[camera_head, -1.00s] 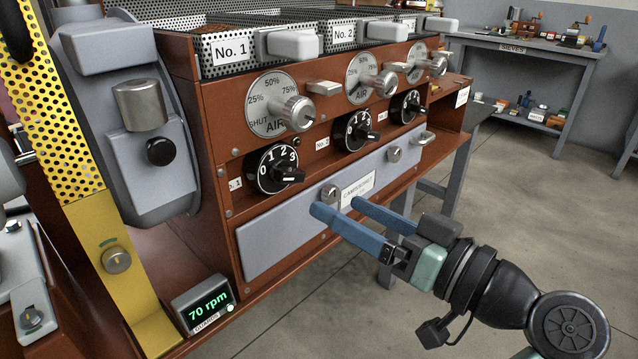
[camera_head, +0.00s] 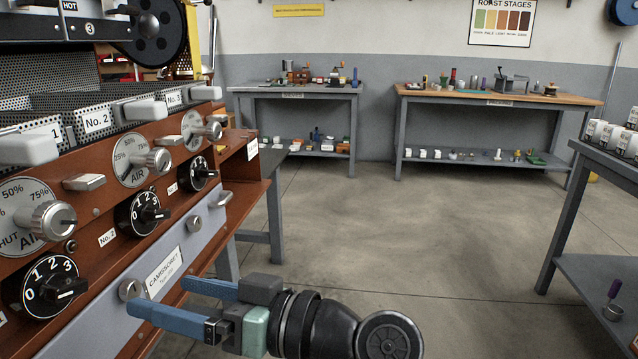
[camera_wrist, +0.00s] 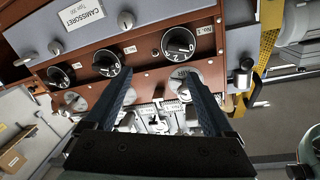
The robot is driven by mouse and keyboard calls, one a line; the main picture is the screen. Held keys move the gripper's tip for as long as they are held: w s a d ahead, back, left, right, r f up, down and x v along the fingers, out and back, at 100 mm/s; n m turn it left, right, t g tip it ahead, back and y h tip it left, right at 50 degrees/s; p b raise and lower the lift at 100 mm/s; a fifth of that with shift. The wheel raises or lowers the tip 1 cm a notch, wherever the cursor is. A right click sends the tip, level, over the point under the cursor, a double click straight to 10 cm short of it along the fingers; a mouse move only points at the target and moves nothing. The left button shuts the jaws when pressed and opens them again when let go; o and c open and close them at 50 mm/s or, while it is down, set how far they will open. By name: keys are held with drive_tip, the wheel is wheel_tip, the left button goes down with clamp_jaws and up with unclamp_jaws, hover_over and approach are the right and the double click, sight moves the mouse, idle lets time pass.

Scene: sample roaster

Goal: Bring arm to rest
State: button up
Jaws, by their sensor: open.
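My gripper (camera_head: 160,303) has two blue fingers. They are spread apart with nothing between them. In the head view it is at the lower left, extended toward the grey "Camissoret" panel (camera_head: 172,268) on the roaster's red front. The fingertips overlap the panel's lower part in the picture; I cannot tell whether they touch it. In the wrist view the open fingers (camera_wrist: 155,85) frame the roaster's front, with the numbered black dials (camera_wrist: 178,43) beyond the tips and the panel at the upper left.
The roaster's air knobs (camera_head: 152,161) and sample trays (camera_head: 103,119) stand above the gripper. A grey bench (camera_head: 298,89) and a wood-topped bench (camera_head: 497,97) stand at the back. A dark table (camera_head: 600,150) is at the right. The floor (camera_head: 400,230) between is clear.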

drive_tip(key=w+d+r+m+t+h, duration=0.3)
drive_tip(key=d+r+t+h, duration=0.15)
drive_tip(key=r+t, duration=0.3)
drive_tip(key=w+d+r+m+t+h, duration=0.2)
drive_tip(key=d+r+m+t+h, duration=0.25)
drive_tip(key=r+t, duration=0.3)
drive_tip(key=s+d+r+m+t+h, duration=0.4)
drive_tip(key=s+d+r+t+h, duration=0.5)
drive_tip(key=s+r, duration=0.45)
wheel_tip(320, 180, up, 37)
drive_tip(key=w+p, duration=0.1)
drive_tip(key=p, duration=3.6)
drive_tip(key=shift+w+y, duration=0.4)
drive_tip(key=shift+a, duration=0.1)
